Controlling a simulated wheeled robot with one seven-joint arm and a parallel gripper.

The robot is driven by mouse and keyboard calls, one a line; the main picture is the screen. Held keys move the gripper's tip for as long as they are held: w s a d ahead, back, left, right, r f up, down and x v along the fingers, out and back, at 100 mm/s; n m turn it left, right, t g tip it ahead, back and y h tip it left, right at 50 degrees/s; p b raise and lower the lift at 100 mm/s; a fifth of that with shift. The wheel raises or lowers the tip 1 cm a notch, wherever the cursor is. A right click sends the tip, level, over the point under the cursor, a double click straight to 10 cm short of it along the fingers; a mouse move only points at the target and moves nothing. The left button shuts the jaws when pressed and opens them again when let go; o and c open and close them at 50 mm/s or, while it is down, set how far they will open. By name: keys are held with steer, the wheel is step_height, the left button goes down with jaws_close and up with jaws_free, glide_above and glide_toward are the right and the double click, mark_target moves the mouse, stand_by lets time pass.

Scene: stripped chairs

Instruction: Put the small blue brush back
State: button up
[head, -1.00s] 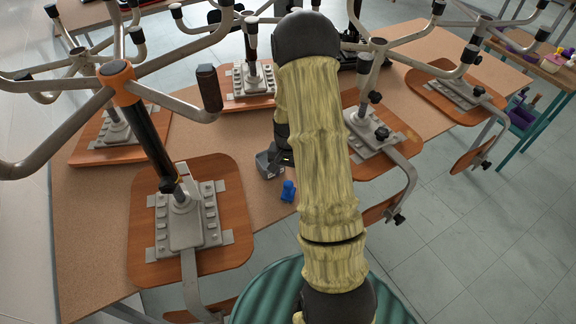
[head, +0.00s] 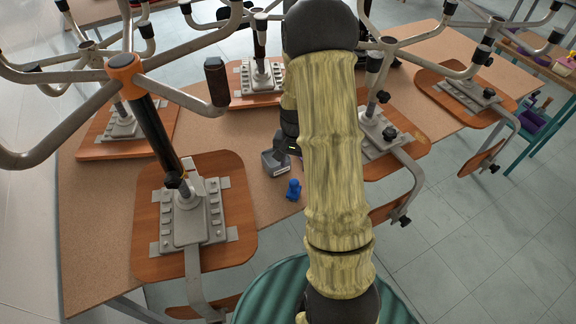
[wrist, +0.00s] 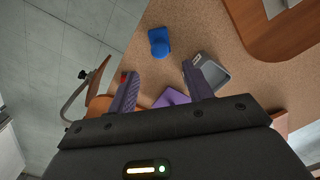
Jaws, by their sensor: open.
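A small blue object (head: 293,190), seemingly the blue brush, is on the brown tabletop near its front edge. It also shows in the wrist view (wrist: 159,41), apart from and beyond my fingertips; its bristles cannot be made out. My gripper (wrist: 160,70) is open with two purple fingers and nothing is held between them. In the head view my gripper is mostly hidden behind my arm. A grey open box (wrist: 207,72) lies beside the right finger; it also shows in the head view (head: 275,162), just behind the blue object.
A flat purple thing (wrist: 172,98) shows between the finger bases, partly hidden. Upturned chair bases with wooden seats (head: 150,250) and metal legs crowd the table (head: 90,240). A side table with coloured items (head: 545,75) stands at the right. Bare tabletop surrounds the blue object.

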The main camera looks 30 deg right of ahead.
steer(key=s+a+r+n+t, duration=0.2)
steer(key=s+a+r+n, duration=0.6)
steer(key=s+a+r, duration=0.4)
steer(key=shift+s+a+r+t, duration=0.15)
steer(key=shift+a+r+t, duration=0.15)
steer(key=shift+a+r, duration=0.3)
steer(key=shift+a+f, duration=0.1)
stand_by(0.3)
